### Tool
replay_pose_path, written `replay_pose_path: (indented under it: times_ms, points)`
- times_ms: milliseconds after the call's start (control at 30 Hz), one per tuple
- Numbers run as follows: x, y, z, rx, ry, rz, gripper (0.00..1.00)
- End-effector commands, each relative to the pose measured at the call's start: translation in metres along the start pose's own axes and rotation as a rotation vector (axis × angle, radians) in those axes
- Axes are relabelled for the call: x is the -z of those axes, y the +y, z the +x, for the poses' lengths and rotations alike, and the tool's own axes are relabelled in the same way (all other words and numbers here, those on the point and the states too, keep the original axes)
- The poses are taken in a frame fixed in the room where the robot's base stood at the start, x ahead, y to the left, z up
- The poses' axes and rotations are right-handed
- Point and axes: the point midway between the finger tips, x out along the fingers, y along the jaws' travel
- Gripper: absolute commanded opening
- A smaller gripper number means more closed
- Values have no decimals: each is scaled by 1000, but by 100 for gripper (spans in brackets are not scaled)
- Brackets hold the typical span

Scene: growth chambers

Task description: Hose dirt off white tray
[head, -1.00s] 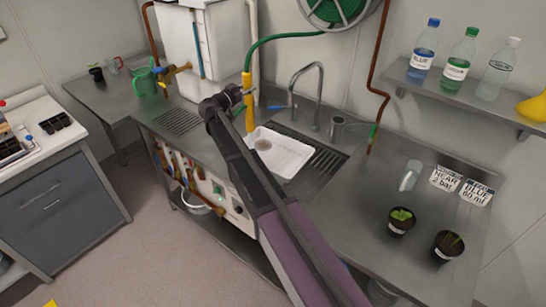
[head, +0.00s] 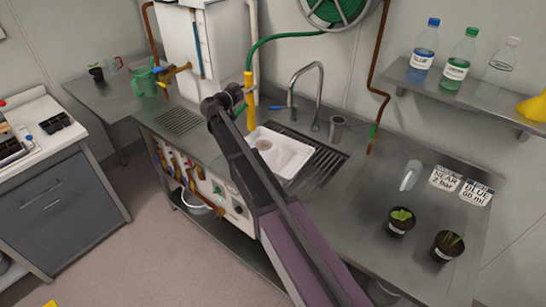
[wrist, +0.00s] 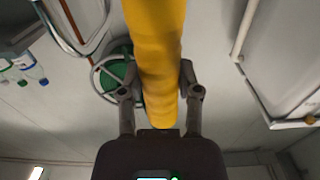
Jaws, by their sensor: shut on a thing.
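The white tray (head: 290,155) lies tilted in the sink area, with a brownish dirt patch (head: 264,145) near its left end. My gripper (wrist: 160,92) is shut on the yellow hose nozzle (wrist: 155,45), with one finger on each side of it in the wrist view. In the head view the yellow nozzle (head: 249,108) stands upright just left of the tray, and the green hose (head: 290,36) runs from its top to the wall reel. My arm covers part of the tray's left edge. No water spray is visible.
A curved faucet (head: 318,95) stands behind the tray, with a metal cup (head: 337,128) to its right. Two potted plants (head: 400,222) and two label cards (head: 445,178) are on the right counter. Bottles (head: 458,65) stand on the wall shelf.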

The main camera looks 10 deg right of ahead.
Motion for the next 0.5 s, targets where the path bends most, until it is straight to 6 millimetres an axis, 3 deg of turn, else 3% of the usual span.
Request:
replay_pose_path:
  times_ms: [500]
  points:
    - [0,-2,22,0,1,0,0]
